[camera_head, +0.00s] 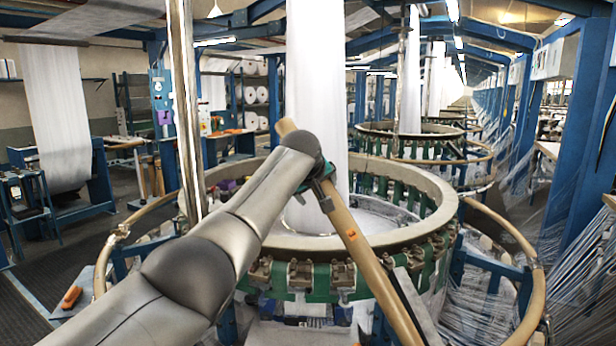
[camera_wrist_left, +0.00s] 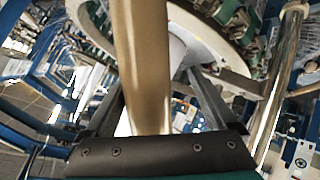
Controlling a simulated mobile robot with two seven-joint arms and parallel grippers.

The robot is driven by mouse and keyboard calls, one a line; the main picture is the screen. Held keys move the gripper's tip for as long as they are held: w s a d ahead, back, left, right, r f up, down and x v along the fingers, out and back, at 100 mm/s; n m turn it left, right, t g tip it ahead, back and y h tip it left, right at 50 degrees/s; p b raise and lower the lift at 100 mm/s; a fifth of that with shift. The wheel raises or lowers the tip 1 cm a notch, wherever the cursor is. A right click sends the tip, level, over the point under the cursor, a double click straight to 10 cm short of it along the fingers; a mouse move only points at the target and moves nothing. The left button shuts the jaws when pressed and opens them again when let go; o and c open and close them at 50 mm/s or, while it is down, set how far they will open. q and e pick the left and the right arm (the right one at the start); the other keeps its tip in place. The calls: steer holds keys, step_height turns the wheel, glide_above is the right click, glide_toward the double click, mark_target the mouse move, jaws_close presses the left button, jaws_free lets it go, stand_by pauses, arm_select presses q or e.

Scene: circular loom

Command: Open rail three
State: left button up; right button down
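A tan rail (camera_head: 362,250) rises from the bottom edge in front of the loom and slants up to the left, its top end showing behind my left wrist. My left arm reaches across it from the left. My left gripper (camera_head: 325,180) is at the upper part of the rail, largely hidden by my wrist. In the left wrist view the rail (camera_wrist_left: 143,60) runs between the two fingers of the gripper (camera_wrist_left: 155,80), close to the palm, with gaps showing beside it. The fingers look apart. No label shows which rail is rail three. My right gripper is out of view.
The round loom ring (camera_head: 430,190) with green parts stands behind the rail. Other curved tan rails circle it at right (camera_head: 520,250) and left (camera_head: 125,235). A shiny post (camera_head: 185,110) stands left of the ring. White fabric (camera_head: 316,80) hangs above the centre.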

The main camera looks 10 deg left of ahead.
arm_select(q)
steer(key=shift+s+a+r+b, duration=0.1)
steer(key=shift+s+r+b, duration=0.1)
steer(key=shift+s+b, duration=0.3)
steer(key=shift+b+v, duration=0.5)
steer(key=shift+v, duration=0.65)
steer(key=b+v, duration=0.3)
steer(key=v, duration=0.7)
steer(key=shift+s+r, duration=0.2)
steer(key=shift+r, duration=0.05)
steer(key=shift+f, duration=0.1)
